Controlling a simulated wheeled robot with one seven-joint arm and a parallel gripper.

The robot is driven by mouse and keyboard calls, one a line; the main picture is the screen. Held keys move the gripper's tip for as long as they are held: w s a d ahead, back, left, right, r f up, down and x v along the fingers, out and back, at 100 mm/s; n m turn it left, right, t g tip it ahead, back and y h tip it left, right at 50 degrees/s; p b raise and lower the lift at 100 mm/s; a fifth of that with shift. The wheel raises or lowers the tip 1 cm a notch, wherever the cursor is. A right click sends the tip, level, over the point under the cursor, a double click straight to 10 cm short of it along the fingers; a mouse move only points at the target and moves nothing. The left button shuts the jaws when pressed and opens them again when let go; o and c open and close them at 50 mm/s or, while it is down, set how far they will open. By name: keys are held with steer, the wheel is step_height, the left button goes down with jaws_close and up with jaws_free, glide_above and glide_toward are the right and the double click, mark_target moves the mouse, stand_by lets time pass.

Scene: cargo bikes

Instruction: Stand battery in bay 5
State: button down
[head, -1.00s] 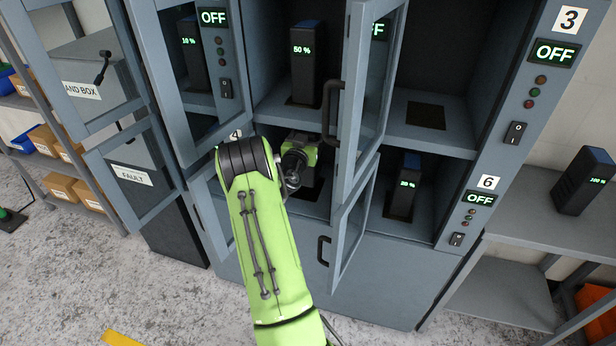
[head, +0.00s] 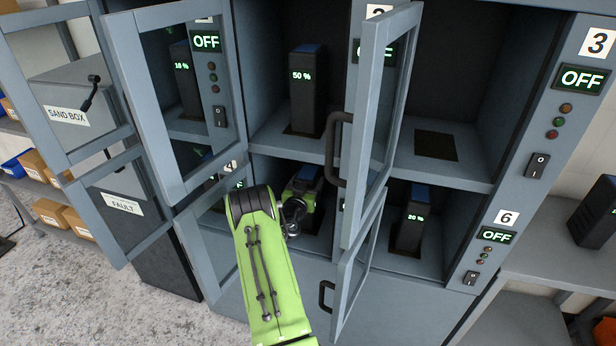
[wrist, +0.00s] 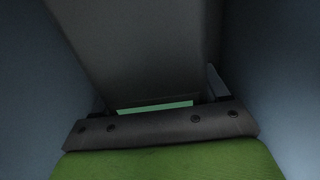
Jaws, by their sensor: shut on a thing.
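My gripper (head: 303,188) is inside bay 5 (head: 266,170), the lower middle compartment, shut on the battery. Only a bit of the battery's blue top (head: 309,172) shows past the green hand. In the wrist view the dark grey battery (wrist: 135,45) fills the middle, with a pale green display strip at the gripper's edge. The bay walls stand on both sides of it. The battery's foot is hidden, so I cannot tell whether it touches the bay floor. The lower middle door (head: 355,265) stands open to the right of my arm.
The upper middle door (head: 378,130) is also open, just right of my gripper. A 50 % battery (head: 306,90) stands above, a 20 % battery (head: 411,220) in bay 6 and a 10 % battery (head: 185,80) at upper left. The upper right bay is empty. A shelf (head: 560,250) stands at right.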

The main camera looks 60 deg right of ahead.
steer(key=shift+r, duration=0.2)
steer(key=shift+c, duration=2.4)
jaws_free()
steer(key=shift+f, duration=0.3)
steer(key=o, duration=0.5)
steer(key=shift+r, duration=0.1)
steer(key=shift+c, duration=0.2)
